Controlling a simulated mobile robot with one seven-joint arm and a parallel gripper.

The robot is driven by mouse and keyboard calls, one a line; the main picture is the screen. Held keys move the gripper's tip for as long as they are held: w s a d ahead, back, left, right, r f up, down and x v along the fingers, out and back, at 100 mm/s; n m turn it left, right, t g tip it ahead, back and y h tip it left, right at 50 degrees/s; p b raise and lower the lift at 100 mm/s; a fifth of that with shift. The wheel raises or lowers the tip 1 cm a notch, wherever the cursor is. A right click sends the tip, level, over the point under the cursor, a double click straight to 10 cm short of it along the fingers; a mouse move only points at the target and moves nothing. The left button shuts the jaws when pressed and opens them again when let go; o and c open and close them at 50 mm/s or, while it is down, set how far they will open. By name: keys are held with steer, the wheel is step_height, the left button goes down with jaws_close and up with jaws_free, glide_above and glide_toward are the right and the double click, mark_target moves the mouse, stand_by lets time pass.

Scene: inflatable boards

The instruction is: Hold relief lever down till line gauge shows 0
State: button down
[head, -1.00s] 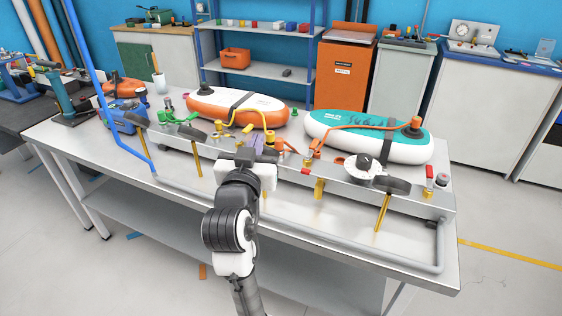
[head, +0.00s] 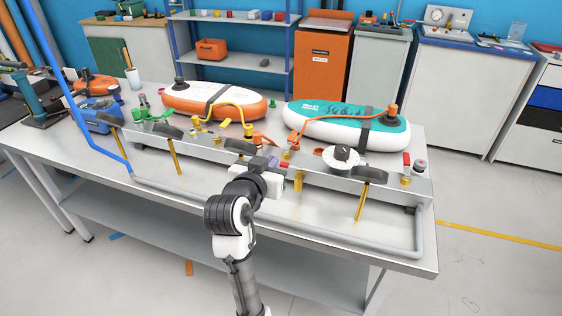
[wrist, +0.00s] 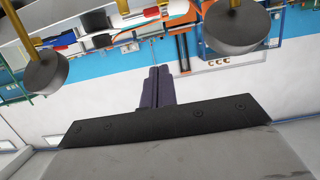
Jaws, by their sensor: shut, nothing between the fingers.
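A long metal manifold (head: 318,178) runs along the front of the bench, with valves, levers and dark round gauges on it. My gripper (head: 268,162) is shut and empty, just in front of the manifold's middle. A small red lever (head: 285,164) is close to the right of the fingertips; I cannot tell whether they touch. The wrist view shows my shut dark fingers (wrist: 158,75) and a red-and-white part (wrist: 150,13) beyond them, apart from the tips. A dark gauge (head: 240,147) is just behind my gripper. The gauges' faces and readings cannot be made out.
A white dial with a black knob (head: 342,155) and another dark gauge (head: 370,175) stand to the right. An orange-and-white board (head: 245,108) and a teal-and-white board (head: 335,122) lie behind the manifold. A grey pipe (head: 300,230) runs along the front bench edge.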

steer(key=p, duration=0.2)
glide_above(291, 166)
steer(key=s+a, duration=0.2)
steer(key=a, duration=0.1)
steer(key=f, duration=0.4)
steer(key=f+p, duration=0.1)
steer(key=f, duration=0.1)
steer(key=shift+w+d, duration=0.15)
steer(key=shift+d, duration=0.05)
